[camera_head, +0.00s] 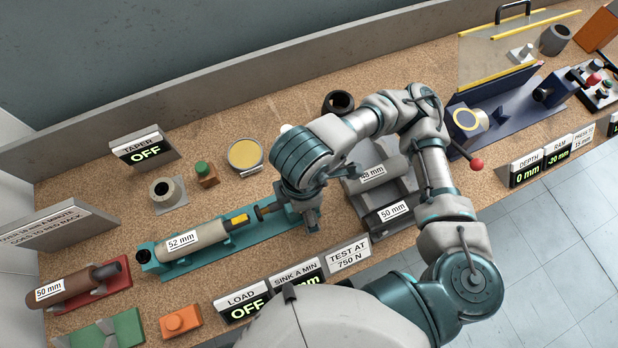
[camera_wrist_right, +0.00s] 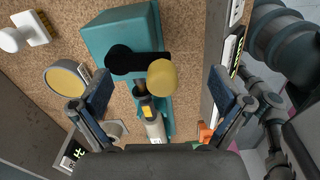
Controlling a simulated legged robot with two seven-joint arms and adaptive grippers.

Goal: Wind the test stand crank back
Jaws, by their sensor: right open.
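The teal test stand (camera_head: 190,256) lies along the bench in the head view, carrying a cylinder labelled 52 mm (camera_head: 190,240) with a yellow tip. In the right wrist view its teal end block (camera_wrist_right: 118,38) shows, with the black crank arm (camera_wrist_right: 126,61) across it and a tan knob (camera_wrist_right: 162,77) at the arm's right end. My right gripper (camera_wrist_right: 160,82) is open, its fingers apart on either side of the knob, with no contact visible. In the head view my right wrist covers the crank. My left gripper is not in view.
A LOAD sign (camera_head: 245,303) reads OFF at the front edge. A grey cradle with cylinders (camera_head: 394,213) stands close right of my wrist. A yellow-topped round tin (camera_head: 245,155) and a TAPER sign (camera_head: 140,148) sit behind the stand. A navy press (camera_head: 510,105) is at right.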

